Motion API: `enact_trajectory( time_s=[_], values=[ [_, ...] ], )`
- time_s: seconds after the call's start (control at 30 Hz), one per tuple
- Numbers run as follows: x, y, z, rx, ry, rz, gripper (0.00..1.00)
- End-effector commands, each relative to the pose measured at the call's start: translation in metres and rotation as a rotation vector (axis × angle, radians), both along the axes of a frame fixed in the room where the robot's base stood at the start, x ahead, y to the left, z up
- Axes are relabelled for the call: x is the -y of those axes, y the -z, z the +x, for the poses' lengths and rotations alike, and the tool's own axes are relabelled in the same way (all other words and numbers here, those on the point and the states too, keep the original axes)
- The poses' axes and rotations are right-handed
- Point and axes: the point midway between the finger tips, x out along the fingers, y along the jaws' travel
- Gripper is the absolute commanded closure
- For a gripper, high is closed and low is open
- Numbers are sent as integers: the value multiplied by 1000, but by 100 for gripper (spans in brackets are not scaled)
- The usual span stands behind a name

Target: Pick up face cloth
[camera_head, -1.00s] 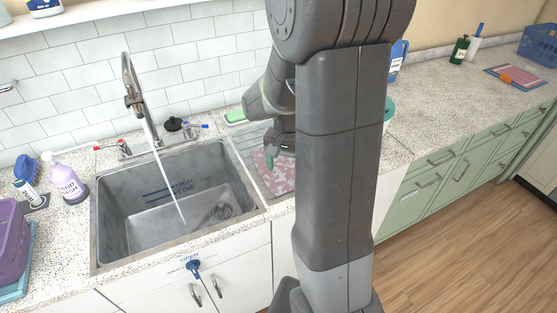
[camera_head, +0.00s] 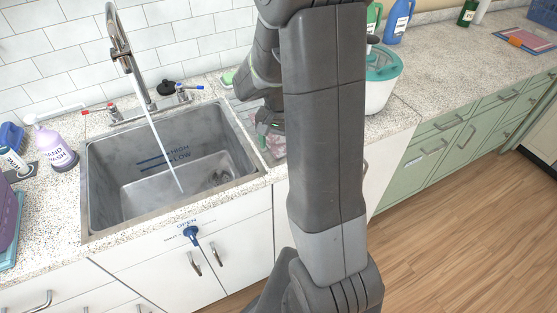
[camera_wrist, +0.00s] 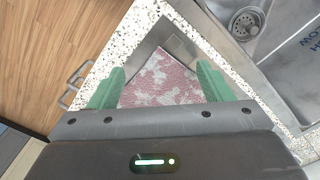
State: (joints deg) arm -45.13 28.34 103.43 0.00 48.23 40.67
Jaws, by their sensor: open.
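The face cloth is pink with white patches. In the wrist view the cloth (camera_wrist: 165,82) lies flat in a metal tray or drainboard beside the sink, between my gripper's fingers as seen from above. My gripper (camera_wrist: 160,88) has its two green fingers spread wide, with nothing between them in its grasp. In the head view a small part of the cloth (camera_head: 275,146) shows beside my gripper (camera_head: 268,140); my arm hides the rest. I cannot tell whether the fingertips touch the cloth.
The sink (camera_head: 180,165) with running water from the faucet (camera_head: 120,45) is left of the cloth. A white pot with a teal lid (camera_head: 383,80) stands on the counter right of my arm. A purple-white soap bottle (camera_head: 55,148) stands left of the sink.

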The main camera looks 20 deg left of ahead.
Motion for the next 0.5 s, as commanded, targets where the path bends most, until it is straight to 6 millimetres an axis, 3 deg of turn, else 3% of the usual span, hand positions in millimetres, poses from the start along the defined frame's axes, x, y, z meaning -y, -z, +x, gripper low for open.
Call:
enact_trajectory(
  time_s=[0.1,0.5],
  values=[
    [0,12,0,-1,0,-1,27],
    [0,12,0,0,0,0,27]
  ],
)
